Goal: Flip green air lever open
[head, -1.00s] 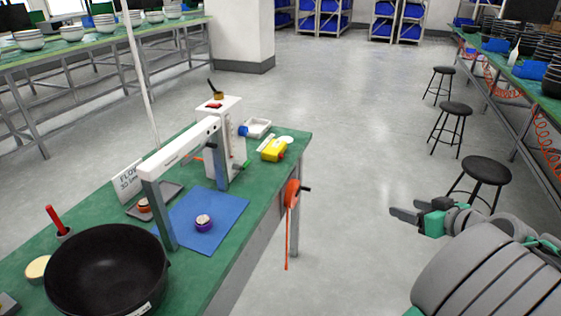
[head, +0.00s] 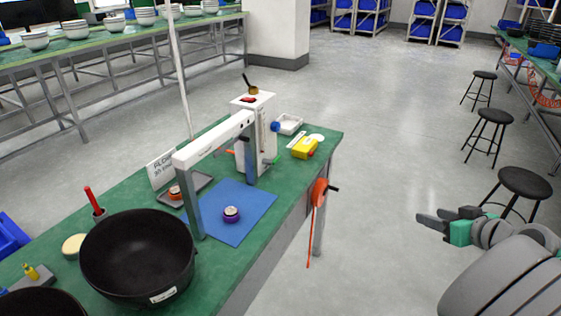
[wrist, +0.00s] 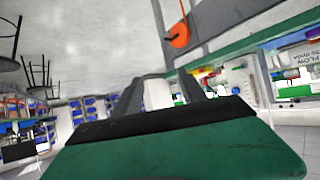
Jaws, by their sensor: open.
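A small green lever (head: 270,161) shows low on the right side of a white box-shaped unit (head: 242,145) on the green-topped bench. At this size I cannot tell its exact angle. In the wrist view a green part (wrist: 294,91) shows by the white unit, but I cannot tell if it is the lever. My gripper (head: 428,221) is open and empty, out over the floor to the right of the bench and well apart from the lever. Its two fingers (wrist: 160,88) point toward the bench in the wrist view.
An orange hose reel (head: 320,193) hangs at the bench's right edge, between my gripper and the bench. A yellow device (head: 304,148), a blue mat (head: 246,219) and a large black bowl (head: 138,255) are on the bench. Black stools (head: 524,182) stand right. The middle floor is clear.

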